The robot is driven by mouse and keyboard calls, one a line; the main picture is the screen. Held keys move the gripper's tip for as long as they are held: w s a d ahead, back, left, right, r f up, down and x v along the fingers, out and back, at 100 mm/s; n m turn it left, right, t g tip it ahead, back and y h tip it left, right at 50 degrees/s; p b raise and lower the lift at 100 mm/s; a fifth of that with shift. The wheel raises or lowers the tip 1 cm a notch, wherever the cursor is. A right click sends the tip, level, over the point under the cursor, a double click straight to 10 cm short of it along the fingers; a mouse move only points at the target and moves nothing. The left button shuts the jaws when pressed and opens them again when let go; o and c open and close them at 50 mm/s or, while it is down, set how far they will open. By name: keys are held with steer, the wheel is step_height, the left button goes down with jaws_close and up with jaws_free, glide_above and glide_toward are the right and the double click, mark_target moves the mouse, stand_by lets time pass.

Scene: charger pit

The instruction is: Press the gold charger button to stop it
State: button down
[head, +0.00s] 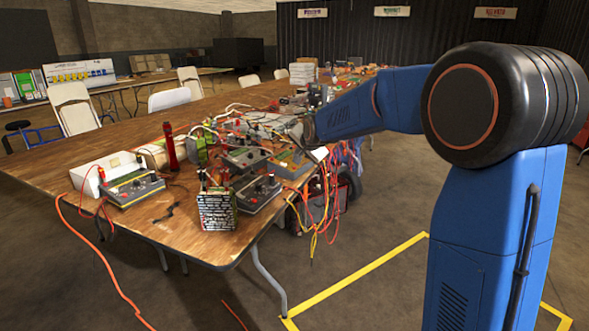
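Several grey charger boxes with knobs and clips lie on the near part of the wooden table (110,210). One charger (132,188) is at the left, one (258,194) near the right edge, and another (245,158) just behind it. I cannot make out a gold button on any of them; the parts are too small and crowded. My blue arm reaches left over the table's right side. The end of my arm, where my gripper (296,128) is, merges with the grey equipment there. Its fingers cannot be told apart, nor what they touch.
A patterned box (216,209) stands at the table's near right corner. A red upright object (169,147) stands behind the left charger. Cables hang over the table's right edge beside a wheeled unit (345,190). Yellow tape (355,272) marks the open floor.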

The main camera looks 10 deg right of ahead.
steer(key=shift+s+d+r, duration=0.1)
steer(key=shift+r, duration=0.65)
steer(key=shift+s+d+r, duration=0.1)
steer(key=shift+r, duration=0.65)
steer(key=s+d+f+n+g, duration=0.1)
steer(key=s+d+n, duration=0.15)
steer(key=s, duration=1.15)
steer(key=s+d+n+g, duration=0.2)
steer(key=s+n, duration=0.1)
steer(key=s, duration=1.1)
steer(key=s+f+n+g, duration=0.1)
steer(key=s+f, duration=0.2)
steer(key=s, duration=0.6)
steer(key=s+d+f+n+g, duration=0.1)
steer(key=s+f, duration=0.3)
steer(key=s, duration=0.5)
steer(key=s+d+f+n+h, duration=0.1)
steer(key=s+f, duration=0.3)
steer(key=s, duration=0.5)
steer(key=shift+d+n+g, duration=0.15)
steer(key=shift+n+g, duration=0.25)
steer(key=shift+n, duration=0.25)
